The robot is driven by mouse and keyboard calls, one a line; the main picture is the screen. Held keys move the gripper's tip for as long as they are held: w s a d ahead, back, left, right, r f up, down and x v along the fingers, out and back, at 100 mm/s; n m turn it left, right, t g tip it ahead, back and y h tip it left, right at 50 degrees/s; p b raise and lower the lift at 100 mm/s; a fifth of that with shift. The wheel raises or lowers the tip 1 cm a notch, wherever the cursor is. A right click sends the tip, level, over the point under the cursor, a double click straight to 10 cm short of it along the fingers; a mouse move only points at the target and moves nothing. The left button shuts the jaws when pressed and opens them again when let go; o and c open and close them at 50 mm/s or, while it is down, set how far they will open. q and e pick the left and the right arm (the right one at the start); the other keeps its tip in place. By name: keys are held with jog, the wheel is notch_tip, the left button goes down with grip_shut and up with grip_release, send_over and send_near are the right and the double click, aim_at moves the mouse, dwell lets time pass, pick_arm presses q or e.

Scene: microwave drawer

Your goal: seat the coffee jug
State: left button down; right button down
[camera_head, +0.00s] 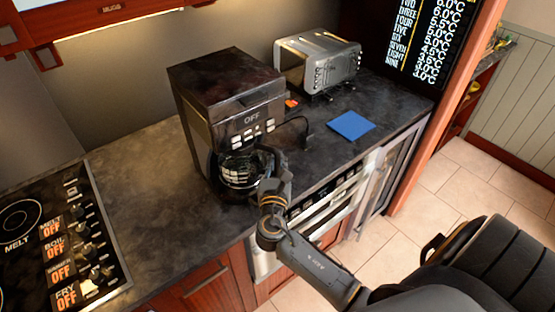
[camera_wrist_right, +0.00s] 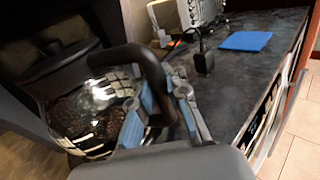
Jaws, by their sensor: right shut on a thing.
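The coffee jug (camera_head: 240,170) is a glass carafe with dark contents, low in the front opening of the black coffee machine (camera_head: 228,92), which reads OFF. In the right wrist view the jug's glass body (camera_wrist_right: 85,115) is at the left and its black handle (camera_wrist_right: 150,72) curves in front of me. My right gripper (camera_head: 276,172) is at the handle, and in the right wrist view its fingers (camera_wrist_right: 160,110) are shut on the handle from both sides. Whether the jug sits fully on the machine's base is hidden by the gripper and the housing. My left gripper is not in view.
A silver toaster (camera_head: 318,62) stands at the back right. A blue square mat (camera_head: 351,125) lies on the dark counter (camera_head: 150,200). A black cord and plug lie between machine and mat. A stovetop (camera_head: 60,240) is at the left. The counter between stovetop and machine is clear.

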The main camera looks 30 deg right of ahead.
jog(key=c, duration=1.2)
grip_release()
jog(key=shift+f, duration=0.1)
jog(key=shift+s, duration=0.1)
jog(key=v, duration=1.2)
